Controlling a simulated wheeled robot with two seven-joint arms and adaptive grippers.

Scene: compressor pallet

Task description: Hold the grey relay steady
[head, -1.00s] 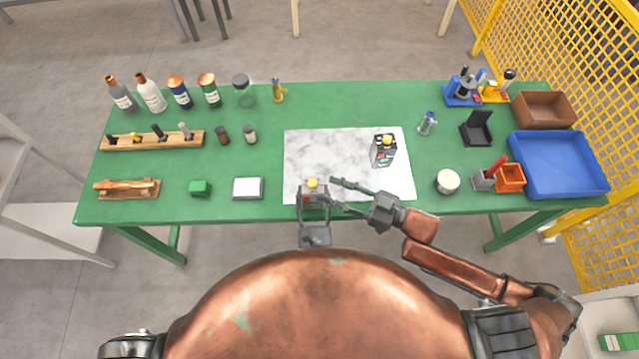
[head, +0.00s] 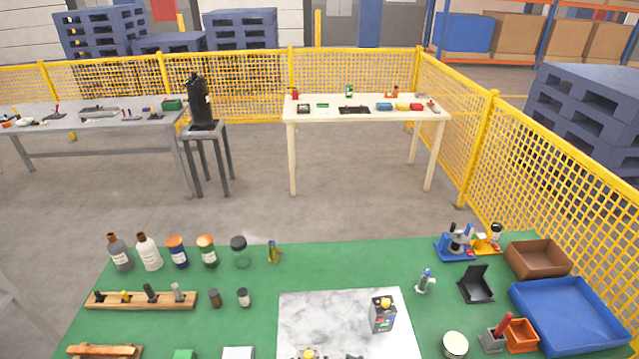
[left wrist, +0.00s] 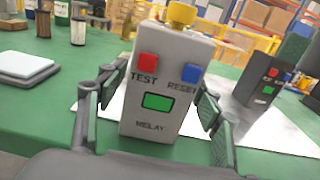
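The grey relay (left wrist: 160,92) stands upright in the left wrist view, with a yellow knob on top, a red TEST button, a blue RESET button and a green window. My left gripper (left wrist: 162,98) has one finger on each side of it, and the pads appear to rest against its sides.
A black relay (head: 381,316) with a yellow knob stands on the marbled plate (head: 330,310); it also shows in the left wrist view (left wrist: 262,82). The green table (head: 340,262) also carries bottles, a peg rack (head: 140,300), a blue tray (head: 575,318) and a brown box (head: 538,257).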

